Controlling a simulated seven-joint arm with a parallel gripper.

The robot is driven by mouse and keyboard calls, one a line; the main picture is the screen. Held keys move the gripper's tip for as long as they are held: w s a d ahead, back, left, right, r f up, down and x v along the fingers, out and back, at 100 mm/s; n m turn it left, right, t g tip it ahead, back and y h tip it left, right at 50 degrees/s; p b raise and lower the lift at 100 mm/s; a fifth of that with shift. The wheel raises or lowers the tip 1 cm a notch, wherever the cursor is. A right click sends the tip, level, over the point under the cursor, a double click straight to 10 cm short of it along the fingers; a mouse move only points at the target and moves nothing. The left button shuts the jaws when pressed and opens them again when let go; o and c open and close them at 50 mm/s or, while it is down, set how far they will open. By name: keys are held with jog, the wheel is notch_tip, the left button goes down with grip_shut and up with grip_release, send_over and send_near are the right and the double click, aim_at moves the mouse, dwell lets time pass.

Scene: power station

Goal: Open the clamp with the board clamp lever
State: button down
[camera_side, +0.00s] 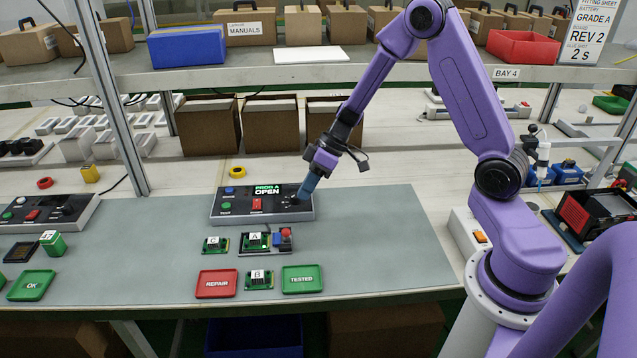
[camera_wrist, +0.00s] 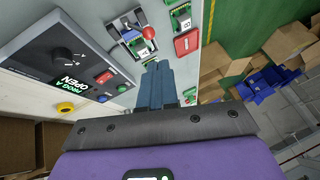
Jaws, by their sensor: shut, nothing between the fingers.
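The board clamp (camera_side: 265,250) sits on the grey mat in front of the control box, with the board labelled A (camera_side: 255,240) in it. Its lever carries a red ball knob (camera_side: 286,232) at the right side; the knob also shows in the wrist view (camera_wrist: 149,33). I cannot tell the lever's exact tilt. My gripper (camera_side: 303,195) is shut and empty, fingers pointing down, by the right end of the control box, behind and above the knob. In the wrist view its blue-grey fingers (camera_wrist: 160,66) lie together, apart from the knob.
The control box (camera_side: 225,208) shows "PROG A OPEN". Board C (camera_side: 214,244) lies left of the clamp and board B (camera_side: 259,280) in front. A red REPAIR tray (camera_side: 217,291) and a green TESTED tray (camera_side: 301,287) stand near the front edge. The mat's right side is clear.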

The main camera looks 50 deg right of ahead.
jog(key=shift+s+r, duration=1.75)
jog(key=shift+s, duration=0.15)
jog(key=s+a+r+n+g+h, duration=0.1)
jog(key=s+a+r+n+g, duration=0.25)
jog(key=s+a, duration=0.65)
jog(key=s+d+r+n+h, duration=0.1)
jog(key=s+d+r+h, duration=0.1)
jog(key=s, duration=0.6)
jog(key=s+d+r+n+t+h, duration=0.1)
jog(key=s+d+r+h, duration=0.1)
jog(key=s, duration=0.6)
jog(key=shift+s+d+r+h, duration=0.15)
jog(key=shift+d+h, duration=0.25)
jog(key=shift+d, duration=0.2)
